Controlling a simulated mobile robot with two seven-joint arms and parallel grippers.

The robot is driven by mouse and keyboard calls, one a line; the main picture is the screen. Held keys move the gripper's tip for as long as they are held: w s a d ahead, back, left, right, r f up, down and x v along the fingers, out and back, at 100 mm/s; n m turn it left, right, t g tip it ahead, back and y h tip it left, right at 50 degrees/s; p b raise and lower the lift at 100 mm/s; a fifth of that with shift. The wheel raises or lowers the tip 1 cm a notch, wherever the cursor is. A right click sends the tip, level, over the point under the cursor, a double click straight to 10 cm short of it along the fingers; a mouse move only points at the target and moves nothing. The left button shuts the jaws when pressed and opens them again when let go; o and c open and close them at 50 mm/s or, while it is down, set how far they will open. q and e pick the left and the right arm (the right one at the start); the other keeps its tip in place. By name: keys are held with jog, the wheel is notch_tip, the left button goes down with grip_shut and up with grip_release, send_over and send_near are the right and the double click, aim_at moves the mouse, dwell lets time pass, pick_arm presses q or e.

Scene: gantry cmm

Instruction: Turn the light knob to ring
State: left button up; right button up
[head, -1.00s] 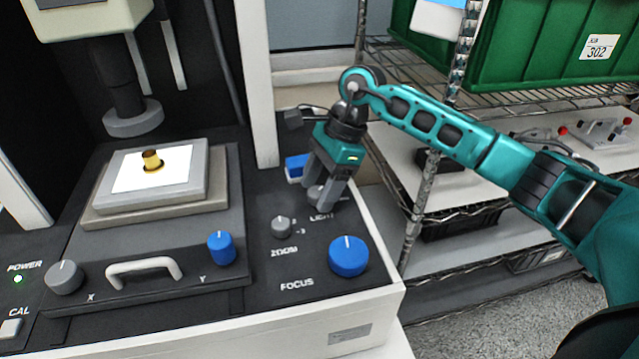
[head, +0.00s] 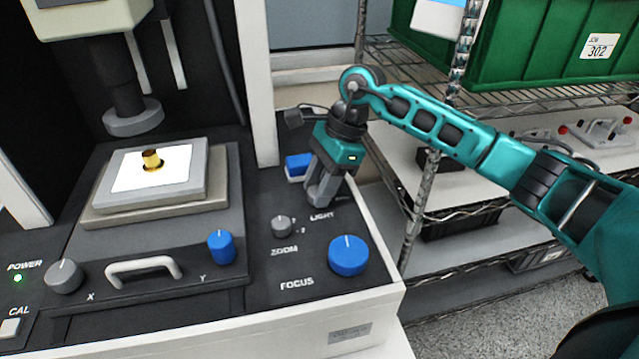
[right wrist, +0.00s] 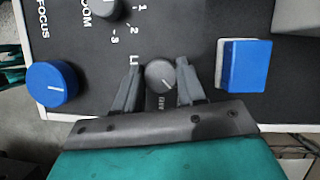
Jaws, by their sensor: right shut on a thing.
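The light knob (right wrist: 160,77) is a small round grey knob with a pale pointer line, seen in the right wrist view between my fingers. The lettering beside it is partly covered by my fingers, so I cannot read which setting it points at. In the head view the LIGHT label (head: 322,216) shows just in front of my right gripper (head: 318,197), which hides the knob there. My right gripper points down at the panel and is shut on the knob, one finger on each side. My left gripper is not in view.
Close by are a blue-topped button (head: 298,166), the grey zoom knob (head: 281,226) and the large blue focus knob (head: 348,255). The stage (head: 108,205) with a brass part (head: 152,160) is to the left. A wire shelf with a green bin (head: 540,50) is at right.

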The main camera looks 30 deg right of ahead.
jog(key=shift+m, duration=0.3)
jog(key=m+t+b, duration=0.1)
jog(key=m, duration=0.2)
jog(key=shift+s+m+t, duration=0.1)
jog(key=shift+m+t, duration=0.2)
jog(key=m+t+h+b, duration=0.1)
jog(key=m, duration=0.3)
jog(key=shift+m, duration=0.3)
jog(key=shift+h, duration=0.3)
jog(key=o, duration=1.1)
jog(key=shift+c, duration=0.2)
jog(key=shift+r, duration=0.1)
